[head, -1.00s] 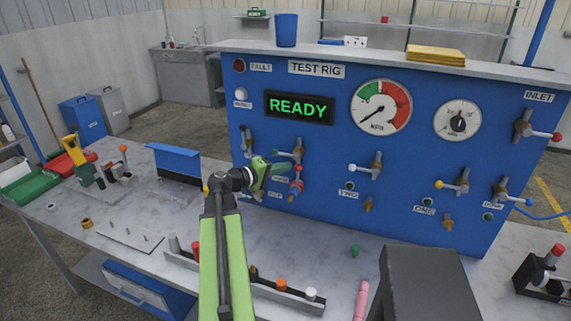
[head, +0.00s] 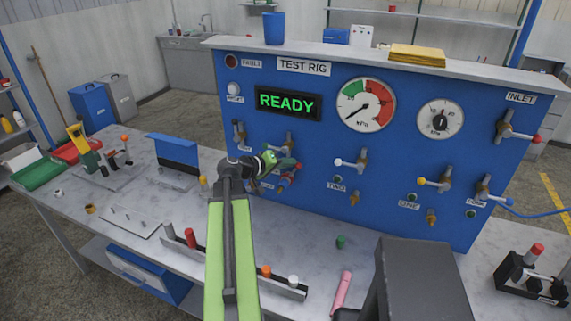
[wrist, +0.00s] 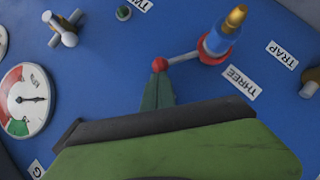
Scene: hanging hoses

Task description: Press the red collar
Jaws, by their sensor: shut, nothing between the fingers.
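The red collar (wrist: 214,49) is a ring around the blue fitting with a brass tip (wrist: 230,25), beside the THREE label (wrist: 239,82) on the blue panel. In the head view the collar (head: 285,181) shows small and partly crowded by the arm's end. A lever with a red ball end (wrist: 160,65) reaches from the fitting toward my fingers. My gripper (wrist: 159,78) is shut and empty, its green fingertips right by the red ball. I cannot tell whether they touch. In the head view my gripper (head: 287,164) is just above the collar.
The test rig panel (head: 330,170) carries other valves, such as the white-handled one (head: 352,162), and a pressure gauge (head: 366,104). A rack (head: 270,285) with coloured pegs and a pink cylinder (head: 341,292) lie on the bench. Bench between rack and panel is mostly clear.

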